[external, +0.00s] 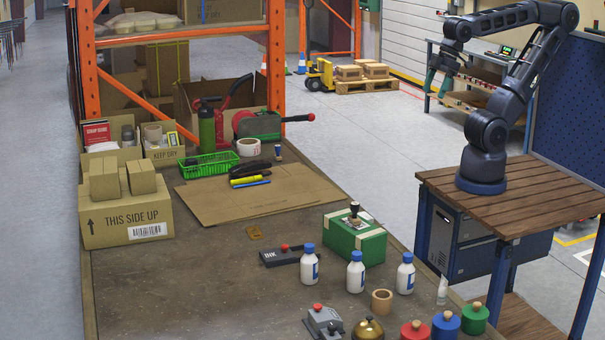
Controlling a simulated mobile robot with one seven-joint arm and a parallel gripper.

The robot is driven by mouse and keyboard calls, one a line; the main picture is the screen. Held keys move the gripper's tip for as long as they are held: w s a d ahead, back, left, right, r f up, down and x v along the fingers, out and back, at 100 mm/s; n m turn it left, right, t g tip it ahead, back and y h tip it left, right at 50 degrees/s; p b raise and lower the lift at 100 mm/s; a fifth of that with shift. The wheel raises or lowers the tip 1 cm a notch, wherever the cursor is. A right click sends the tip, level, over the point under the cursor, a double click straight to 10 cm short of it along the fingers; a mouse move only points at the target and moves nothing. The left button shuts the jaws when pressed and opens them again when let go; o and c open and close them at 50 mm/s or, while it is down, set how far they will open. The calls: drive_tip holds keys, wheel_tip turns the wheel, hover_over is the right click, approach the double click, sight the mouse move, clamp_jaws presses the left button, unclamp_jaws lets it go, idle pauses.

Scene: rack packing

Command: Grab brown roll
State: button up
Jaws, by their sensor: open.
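The brown roll (382,302) stands on the near right part of the table, close to its right edge. It is a small tan ring with its hole showing. A white bottle stands just behind it on each side. My gripper (436,84) hangs at the top right, at the end of my raised arm. It is open, far behind and above the roll, and touches nothing that I can see. The fingertips are small and hard to make out.
White bottles (355,272), a green box (354,242), a gold bell (368,329) and red, blue and green knobbed weights (446,324) crowd around the roll. An ink pad (283,256) lies to the left. The table's left middle (190,280) is clear.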

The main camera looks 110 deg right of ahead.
drive_tip(key=w+a+n+g, duration=0.1)
drive_tip(key=w+a+n, duration=0.45)
drive_tip(key=w, duration=0.65)
drive_tip(key=w+a+n+g, duration=0.1)
drive_tip(key=w+a+n, duration=0.3)
drive_tip(key=w+a, duration=0.55)
drive_tip(key=n+g, duration=0.3)
drive_tip(key=n, duration=1.1)
hover_over(383, 294)
wheel_tip(383, 294, down, 30)
drive_tip(key=shift+r, duration=0.15)
drive_tip(key=shift+w+f, duration=0.1)
drive_tip(key=shift+f, duration=5.4)
drive_tip(key=shift+c, duration=0.4)
